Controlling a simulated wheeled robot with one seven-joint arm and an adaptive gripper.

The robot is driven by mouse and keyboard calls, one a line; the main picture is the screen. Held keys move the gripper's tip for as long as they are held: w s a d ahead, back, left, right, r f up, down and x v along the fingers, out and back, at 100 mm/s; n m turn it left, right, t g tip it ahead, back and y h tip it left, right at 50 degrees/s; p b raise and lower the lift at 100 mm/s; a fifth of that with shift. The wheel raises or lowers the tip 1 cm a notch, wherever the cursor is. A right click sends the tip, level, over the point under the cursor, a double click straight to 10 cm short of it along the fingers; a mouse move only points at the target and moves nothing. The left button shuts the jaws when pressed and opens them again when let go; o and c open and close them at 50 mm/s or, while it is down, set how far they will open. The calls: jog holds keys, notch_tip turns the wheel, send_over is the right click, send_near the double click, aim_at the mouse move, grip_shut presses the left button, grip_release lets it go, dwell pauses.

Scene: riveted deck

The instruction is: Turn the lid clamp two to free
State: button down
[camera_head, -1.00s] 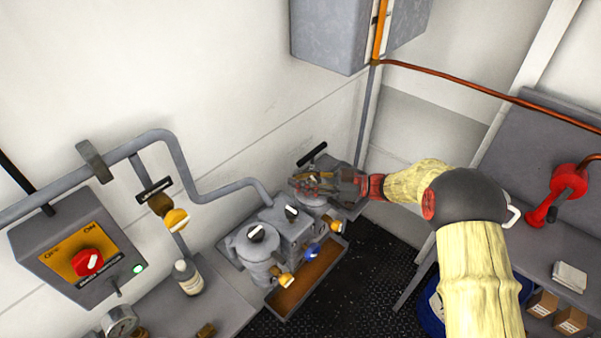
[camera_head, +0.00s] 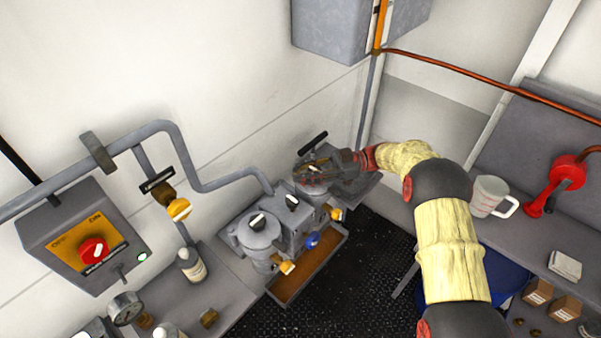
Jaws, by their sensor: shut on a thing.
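Two grey filter canisters stand side by side. The left canister (camera_head: 258,238) has a dark knob with a white mark (camera_head: 258,222) on its lid. My gripper (camera_head: 312,176) is over the top of the right canister (camera_head: 318,208), with its fingers shut at the lid. The lid clamp there is hidden by the fingers, so its angle cannot be told. A similar dark knob (camera_head: 292,202) sits on the block between the canisters.
A brown-floored drip tray (camera_head: 308,272) lies under the canisters, with yellow and blue valve handles above it. A grey pipe (camera_head: 190,165) runs along the wall. A measuring jug (camera_head: 489,196) stands on the right bench near my arm. A bottle (camera_head: 191,265) stands left.

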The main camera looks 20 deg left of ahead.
jog(key=c, duration=1.3)
grip_release()
jog(key=shift+c, duration=0.2)
jog(key=v, duration=1.2)
